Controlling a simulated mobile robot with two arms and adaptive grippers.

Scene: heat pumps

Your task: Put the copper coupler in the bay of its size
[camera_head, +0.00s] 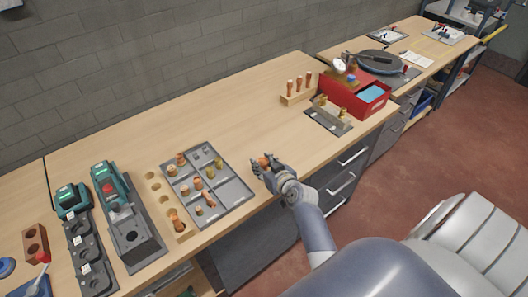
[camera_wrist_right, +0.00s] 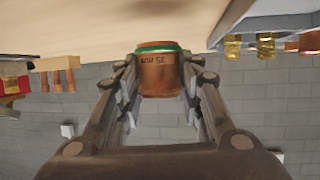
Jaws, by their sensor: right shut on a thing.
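My right gripper (camera_head: 266,171) is shut on the copper coupler (camera_head: 263,161), held above the bench's front edge, to the right of the grey tray. In the right wrist view the coupler (camera_wrist_right: 160,75) sits between the fingers of the gripper (camera_wrist_right: 160,85). It has a green band at one end and dark upside-down lettering that seems to read 35 MM. The grey divided tray (camera_head: 237,190) has several bays, some holding copper or brass fittings and others bare. Bay size marks are too small to read. My left gripper is not in view.
A wooden strip with holes (camera_head: 161,197) lies along the tray's left side. Green-and-grey tools (camera_head: 115,190) stand farther left. A red box (camera_head: 357,98), a wooden rack of copper pieces (camera_head: 299,97) and a small stand (camera_head: 330,118) are at the right. The bench behind the tray is clear.

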